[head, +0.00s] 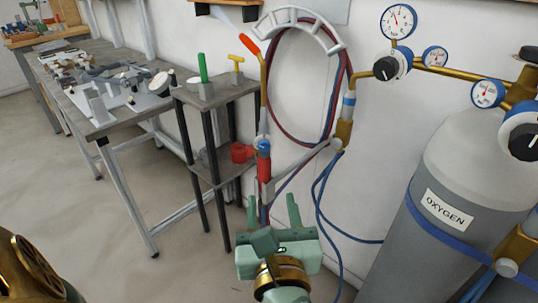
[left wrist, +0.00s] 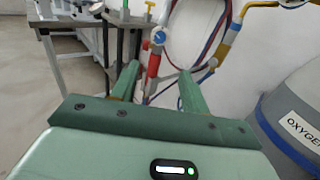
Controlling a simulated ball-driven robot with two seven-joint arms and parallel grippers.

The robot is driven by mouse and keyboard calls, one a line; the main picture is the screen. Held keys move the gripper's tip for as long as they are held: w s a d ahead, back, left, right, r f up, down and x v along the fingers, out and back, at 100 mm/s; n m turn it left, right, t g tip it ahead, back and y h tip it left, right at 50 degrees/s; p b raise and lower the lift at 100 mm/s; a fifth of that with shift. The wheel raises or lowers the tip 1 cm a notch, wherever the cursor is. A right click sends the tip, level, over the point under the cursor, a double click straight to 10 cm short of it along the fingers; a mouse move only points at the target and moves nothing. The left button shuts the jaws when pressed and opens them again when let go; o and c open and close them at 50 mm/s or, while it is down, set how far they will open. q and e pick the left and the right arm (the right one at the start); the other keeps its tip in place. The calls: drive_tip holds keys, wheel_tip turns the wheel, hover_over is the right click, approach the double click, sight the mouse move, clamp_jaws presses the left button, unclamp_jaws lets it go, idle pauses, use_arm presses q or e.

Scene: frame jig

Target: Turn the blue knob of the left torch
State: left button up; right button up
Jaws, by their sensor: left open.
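The left torch (head: 264,170) hangs upright by the wall, with a red handle and a brass neck above it. It also shows in the left wrist view (left wrist: 153,66). Its blue knob (head: 263,145) is near the top of the red handle and shows in the left wrist view (left wrist: 159,37). A red knob (head: 240,152) sticks out to its left in the head view. My left gripper (head: 273,211) is open and empty, below and in front of the torch. Its green fingers (left wrist: 158,72) point toward the torch, apart from it. My right gripper is not in view.
A grey oxygen cylinder (head: 455,160) with gauges stands at the right. Red and blue hoses (head: 276,95) hang on a white wall holder (head: 300,17). A small dark stand (head: 215,97) and a long workbench (head: 115,112) are at the left. Floor between is clear.

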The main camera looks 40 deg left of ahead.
sight(264, 148)
use_arm(q)
drive_tip(key=b+x, duration=0.2)
drive_tip(key=x, duration=0.4)
drive_tip(key=b+x, duration=0.2)
drive_tip(key=x, duration=0.4)
drive_tip(key=shift+w+a+f, duration=0.15)
drive_tip(key=shift+a+f, duration=0.05)
drive_tip(key=shift+f, duration=0.05)
drive_tip(key=shift+b+x, duration=0.55)
drive_tip(key=shift+x, duration=0.4)
drive_tip(key=shift+w+a+r, duration=0.25)
drive_tip(key=shift+w+a, duration=0.05)
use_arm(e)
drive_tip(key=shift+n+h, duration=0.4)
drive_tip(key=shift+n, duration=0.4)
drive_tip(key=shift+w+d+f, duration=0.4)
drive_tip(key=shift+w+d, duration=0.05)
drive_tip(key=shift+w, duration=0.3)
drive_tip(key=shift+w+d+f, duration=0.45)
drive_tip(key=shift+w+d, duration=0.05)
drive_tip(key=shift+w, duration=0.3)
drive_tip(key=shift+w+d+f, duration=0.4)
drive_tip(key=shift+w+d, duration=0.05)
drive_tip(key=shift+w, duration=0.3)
use_arm(q)
drive_tip(key=c, duration=1)
